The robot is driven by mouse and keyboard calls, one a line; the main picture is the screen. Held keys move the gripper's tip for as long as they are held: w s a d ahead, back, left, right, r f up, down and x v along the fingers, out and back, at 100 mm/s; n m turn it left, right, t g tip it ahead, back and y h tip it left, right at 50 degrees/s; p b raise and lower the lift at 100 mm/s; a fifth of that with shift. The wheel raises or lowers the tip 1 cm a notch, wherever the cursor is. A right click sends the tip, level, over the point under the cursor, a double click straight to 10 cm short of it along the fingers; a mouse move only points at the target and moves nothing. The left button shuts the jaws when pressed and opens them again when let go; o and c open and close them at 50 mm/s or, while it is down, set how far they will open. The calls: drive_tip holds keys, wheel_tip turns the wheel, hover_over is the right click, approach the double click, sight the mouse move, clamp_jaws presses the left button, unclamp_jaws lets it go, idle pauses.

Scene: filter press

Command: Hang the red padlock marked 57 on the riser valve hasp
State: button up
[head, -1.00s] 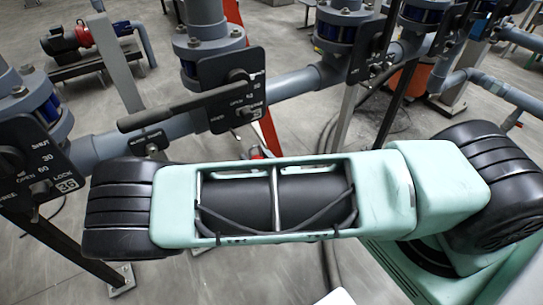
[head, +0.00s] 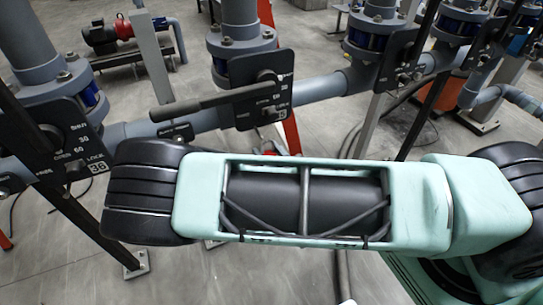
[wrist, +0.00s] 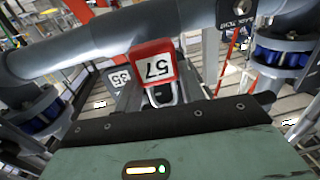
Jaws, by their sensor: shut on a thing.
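The red padlock (wrist: 152,49) has a white label reading 57, upside down in the wrist view. Its metal shackle (wrist: 165,97) points toward the bottom of that picture. My gripper (wrist: 155,88) is shut on the padlock; its fingers are only partly visible. In the head view my arm hides the gripper. A dark valve plate (head: 243,110) with a long lever (head: 195,105) stands behind my arm there. Another plate (head: 70,150) with a white number tag is at the left. I cannot tell which plate carries the riser hasp, and no hasp shows clearly.
A grey horizontal pipe (head: 318,88) links several flanged valves and crosses the wrist view close beyond the padlock (wrist: 100,42). A red post (head: 290,130) and a grey post (head: 153,55) stand behind. Open floor lies below the pipe.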

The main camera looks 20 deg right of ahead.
drive_tip(key=shift+w+f, duration=0.2)
drive_tip(key=shift+w, duration=2.05)
drive_tip(key=shift+c, duration=0.5)
drive_tip(key=shift+w+f+b, duration=0.3)
drive_tip(key=shift+w+f, duration=0.2)
drive_tip(key=shift+w, duration=0.2)
drive_tip(key=o, duration=1.2)
drive_tip(key=shift+c, duration=0.2)
